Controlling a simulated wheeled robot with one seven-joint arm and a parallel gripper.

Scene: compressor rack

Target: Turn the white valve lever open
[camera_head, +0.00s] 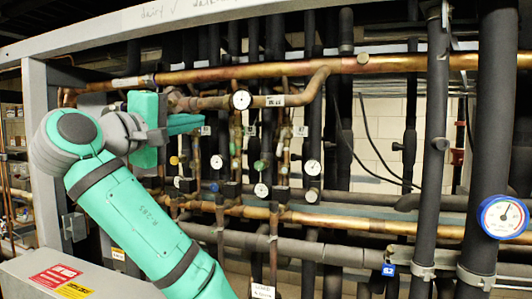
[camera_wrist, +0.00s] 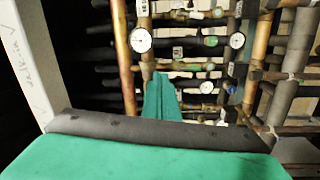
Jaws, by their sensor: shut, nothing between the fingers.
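My gripper (camera_head: 196,122) has green fingers that are together with nothing between them. It reaches among the copper and black pipes at the upper left of the head view. In the wrist view its fingers (camera_wrist: 162,88) point into the pipework, between a copper pipe and several small valves and gauges. I cannot pick out a white valve lever for certain in either view. Small white parts and tags sit among the valves, too small to tell apart. My arm and fingers hide some of the pipework behind them.
A thick copper pipe (camera_head: 270,72) runs across the top. Round white gauges, one of them high up (camera_head: 241,100), sit among the pipes. A large blue-rimmed gauge (camera_head: 503,217) is at the right. A grey frame post (camera_head: 42,140) stands at the left. Dark vertical pipes crowd the rack.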

